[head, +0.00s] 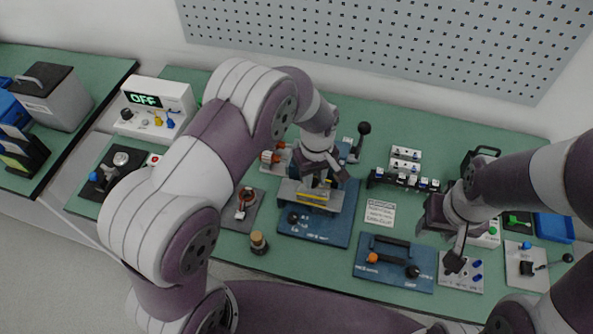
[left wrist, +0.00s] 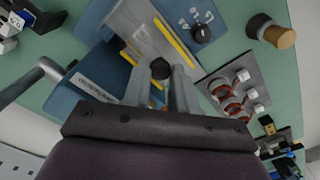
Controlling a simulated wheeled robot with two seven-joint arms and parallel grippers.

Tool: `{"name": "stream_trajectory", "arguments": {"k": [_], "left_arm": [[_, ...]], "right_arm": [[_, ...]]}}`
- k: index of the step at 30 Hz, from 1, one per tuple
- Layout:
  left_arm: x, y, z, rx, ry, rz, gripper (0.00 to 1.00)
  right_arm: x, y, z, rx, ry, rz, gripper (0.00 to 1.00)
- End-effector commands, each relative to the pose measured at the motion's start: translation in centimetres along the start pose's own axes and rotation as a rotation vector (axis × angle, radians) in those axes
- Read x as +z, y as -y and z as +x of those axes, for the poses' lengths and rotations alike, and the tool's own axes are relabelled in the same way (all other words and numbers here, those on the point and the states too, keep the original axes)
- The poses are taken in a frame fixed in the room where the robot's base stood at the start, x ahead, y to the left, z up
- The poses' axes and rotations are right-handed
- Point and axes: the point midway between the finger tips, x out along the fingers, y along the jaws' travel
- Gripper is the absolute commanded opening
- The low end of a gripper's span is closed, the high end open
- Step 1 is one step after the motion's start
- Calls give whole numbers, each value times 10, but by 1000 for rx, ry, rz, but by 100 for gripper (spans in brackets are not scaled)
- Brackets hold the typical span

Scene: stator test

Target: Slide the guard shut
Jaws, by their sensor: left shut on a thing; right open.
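The guard (head: 296,190) is a grey panel with yellow stripes on a blue base plate (head: 317,229). In the left wrist view the guard (left wrist: 140,22) lies just beyond my fingers, with yellow strips along it. My left gripper (head: 322,184) is over the guard; in the left wrist view its fingers (left wrist: 160,82) are shut around a black knob (left wrist: 160,68), which seems to be the guard's handle. My fingers hide the knob's lower part. My right gripper (head: 455,258) is open and empty over the right part of the bench, away from the guard.
A black lever (head: 363,130) stands behind the guard. A stator-like fixture with orange coils (head: 245,203) and a cork-coloured knob (head: 258,242) are to its left. A second blue plate with a black handle (head: 393,250) is to the right. A white label (head: 380,213) lies between.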

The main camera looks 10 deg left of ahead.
Motion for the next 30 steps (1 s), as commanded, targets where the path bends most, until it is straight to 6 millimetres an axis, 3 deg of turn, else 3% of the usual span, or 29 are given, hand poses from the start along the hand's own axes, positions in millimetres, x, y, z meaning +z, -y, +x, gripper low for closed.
{"name": "stream_trajectory", "arguments": {"k": [6,16,17,18,26,30], "left_arm": [[20,-27,-1,4,-3,1,0],[22,-30,-2,6,-3,0,0],[22,-30,-2,7,-3,0,36],[22,-30,-2,6,-3,0,49],[22,-29,-1,3,-2,0,52],[22,-30,-11,5,-3,0,52]], "right_arm": [[0,0,2,0,0,0,50],[0,0,2,0,0,0,50],[0,0,2,0,0,0,50],[0,0,2,0,0,0,50],[0,0,2,0,0,0,50],[1,0,5,0,0,0,50]]}}
